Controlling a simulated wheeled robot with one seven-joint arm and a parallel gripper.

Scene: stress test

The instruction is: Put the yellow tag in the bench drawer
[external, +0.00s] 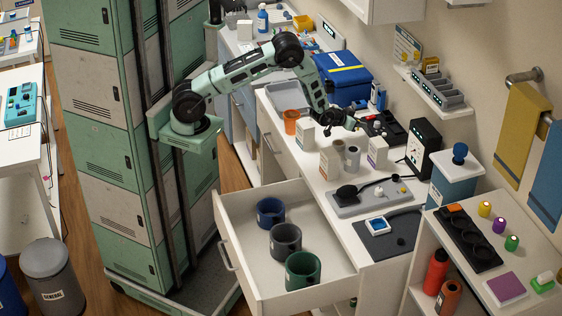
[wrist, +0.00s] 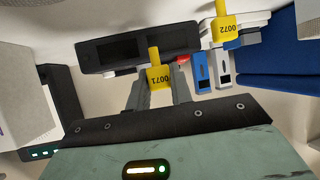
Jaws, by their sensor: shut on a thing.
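In the wrist view a yellow tag marked 0071 (wrist: 159,77) sits between the fingertips of my gripper (wrist: 160,88), which is shut on it. A second yellow tag marked 0072 (wrist: 225,30) is to the right, apart from my fingers. In the external view my gripper (external: 349,122) is over the back part of the bench top, beside the white boxes; the held tag is too small to make out there. The bench drawer (external: 320,238) is pulled open at the front, below and left of my gripper. It holds a blue cup (external: 270,211), a grey cup (external: 286,240) and a green cup (external: 303,269).
White boxes (external: 330,162) and an orange cup (external: 291,121) stand close to my gripper. A blue case (external: 343,76) lies behind it. A grey tray with a black tool (external: 370,196) lies on the bench above the drawer. The drawer floor is bare around the cups.

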